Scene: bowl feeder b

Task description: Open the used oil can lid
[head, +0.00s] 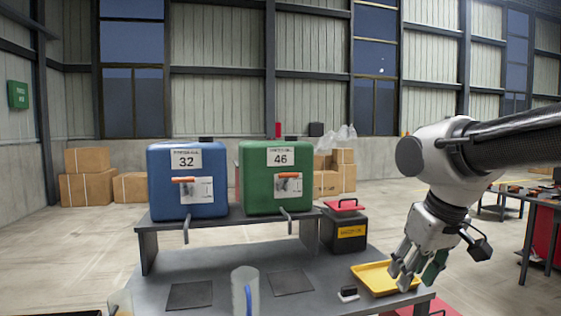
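A black can (344,236) with a yellow label, which looks like the used oil can, stands on the table to the right of the shelf. Its red lid (344,205) with a dark handle lies over its top. I cannot tell whether the lid is fully seated. My gripper (410,282) points down over the right end of the yellow tray, right of and nearer than the can, apart from the lid. A green piece shows by its right fingers; I cannot tell whether it is held. The finger spread is unclear.
A blue oil tank (187,205) marked 32 and a green one (275,199) marked 46 stand on the raised shelf. A clear jug (245,292), dark mats (189,295), a small black-and-white item (348,294) and the yellow tray (371,277) occupy the table.

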